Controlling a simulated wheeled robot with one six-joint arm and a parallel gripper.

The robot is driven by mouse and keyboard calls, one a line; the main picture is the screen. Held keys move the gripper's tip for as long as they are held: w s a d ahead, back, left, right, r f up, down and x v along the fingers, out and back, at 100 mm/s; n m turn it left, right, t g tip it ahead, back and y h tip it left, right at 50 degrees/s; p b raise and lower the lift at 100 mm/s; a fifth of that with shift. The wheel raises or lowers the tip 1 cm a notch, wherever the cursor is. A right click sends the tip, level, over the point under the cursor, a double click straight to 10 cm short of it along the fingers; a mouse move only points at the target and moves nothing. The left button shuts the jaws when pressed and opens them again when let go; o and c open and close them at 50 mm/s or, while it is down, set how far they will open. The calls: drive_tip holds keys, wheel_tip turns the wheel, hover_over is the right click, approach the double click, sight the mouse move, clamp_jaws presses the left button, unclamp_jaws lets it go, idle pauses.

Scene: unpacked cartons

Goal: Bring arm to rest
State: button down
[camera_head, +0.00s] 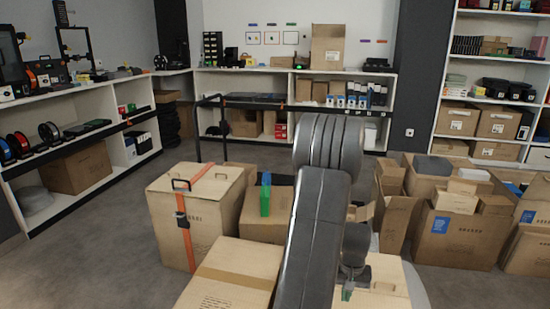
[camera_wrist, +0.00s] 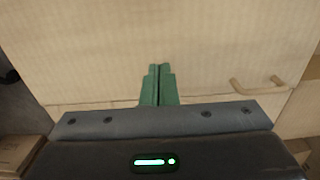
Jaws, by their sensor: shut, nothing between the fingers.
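My gripper (camera_head: 347,291) hangs below my raised dark grey arm in the head view, in front of a carton (camera_head: 388,293) at the bottom. In the wrist view its two green fingers (camera_wrist: 158,72) are pressed together with nothing between them. Behind them a pale carton surface (camera_wrist: 110,45) fills most of that view. A brown handle-like piece (camera_wrist: 258,86) shows to the right of the fingers. Whether the fingertips touch the carton I cannot tell. My arm hides part of the floor and cartons behind it.
A strapped carton (camera_head: 215,215) stands at left, and a closed carton (camera_head: 235,272) lies in front. A green and blue item (camera_head: 265,195) is by the carton behind. Open cartons (camera_head: 455,238) crowd the right. A black-railed cart (camera_head: 198,130) stands behind. Floor (camera_head: 90,240) at left is clear.

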drive_tip(key=shift+f, duration=0.7)
drive_tip(key=shift+s+r, duration=0.1)
drive_tip(key=shift+r, duration=0.4)
wheel_tip(320, 180, up, 10)
drive_tip(key=p, duration=0.8)
wheel_tip(320, 180, down, 12)
drive_tip(key=b, duration=0.9)
drive_tip(key=shift+r, duration=0.25)
drive_tip(key=r+p, duration=0.1)
drive_tip(key=r, duration=0.1)
drive_tip(key=s+r+p, duration=0.1)
drive_tip(key=r+p, duration=0.1)
drive_tip(key=shift+a+r, duration=0.15)
drive_tip(key=shift+r, duration=0.1)
drive_tip(key=s+a+r+p, duration=0.35)
drive_tip(key=s+r, duration=0.45)
drive_tip(key=s, duration=0.5)
wheel_tip(320, 180, up, 11)
drive_tip(key=p, duration=1)
drive_tip(key=shift+d+r+p, duration=0.15)
drive_tip(key=shift+d+p, duration=0.05)
drive_tip(key=shift+p, duration=0.2)
